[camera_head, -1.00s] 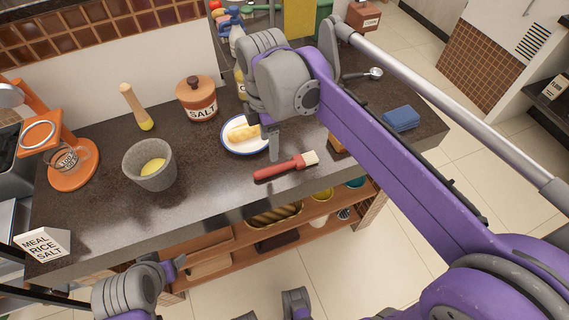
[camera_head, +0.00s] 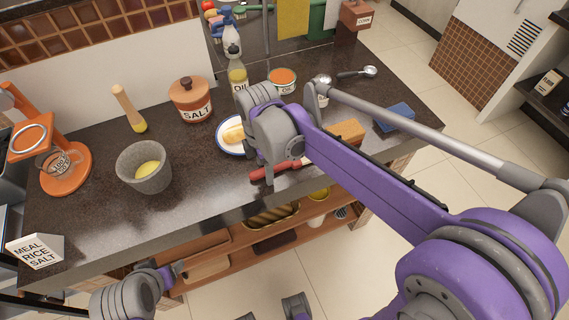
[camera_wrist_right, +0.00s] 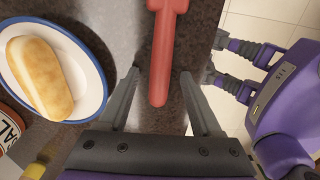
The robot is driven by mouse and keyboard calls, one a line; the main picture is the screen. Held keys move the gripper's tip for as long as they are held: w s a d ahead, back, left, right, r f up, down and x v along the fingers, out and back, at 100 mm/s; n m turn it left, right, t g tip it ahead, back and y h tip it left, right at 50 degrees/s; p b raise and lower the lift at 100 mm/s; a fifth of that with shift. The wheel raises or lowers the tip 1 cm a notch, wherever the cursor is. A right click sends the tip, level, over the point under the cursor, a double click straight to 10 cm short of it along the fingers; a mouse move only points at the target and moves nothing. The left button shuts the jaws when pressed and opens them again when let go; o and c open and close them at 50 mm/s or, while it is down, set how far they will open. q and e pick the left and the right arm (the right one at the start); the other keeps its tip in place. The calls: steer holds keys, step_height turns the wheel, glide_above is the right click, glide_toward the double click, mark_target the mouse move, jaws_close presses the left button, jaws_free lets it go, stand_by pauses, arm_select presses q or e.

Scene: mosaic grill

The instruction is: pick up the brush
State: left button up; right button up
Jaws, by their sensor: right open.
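The brush has a red handle (camera_head: 272,170) and lies on the dark counter in the head view; my right gripper hides its bristle end there. In the right wrist view the red handle (camera_wrist_right: 161,55) runs down from the top edge, its end between the fingers. My right gripper (camera_wrist_right: 158,88) is open, one finger on each side of the handle and apart from it. In the head view my right gripper (camera_head: 268,170) is over the brush. My left gripper (camera_head: 180,268) is low at the left, in front of the counter; its jaws are unclear.
A plate with bread (camera_head: 232,133) lies close beside the brush. A salt jar (camera_head: 191,100), a stone mortar (camera_head: 144,167), an oil bottle (camera_head: 238,76), an orange block (camera_head: 347,131) and a blue cloth (camera_head: 395,117) stand around.

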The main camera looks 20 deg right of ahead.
jaws_close()
steer(key=shift+r, duration=0.15)
stand_by(0.4)
step_height(320, 180, up, 10)
steer(key=shift+p, duration=0.35)
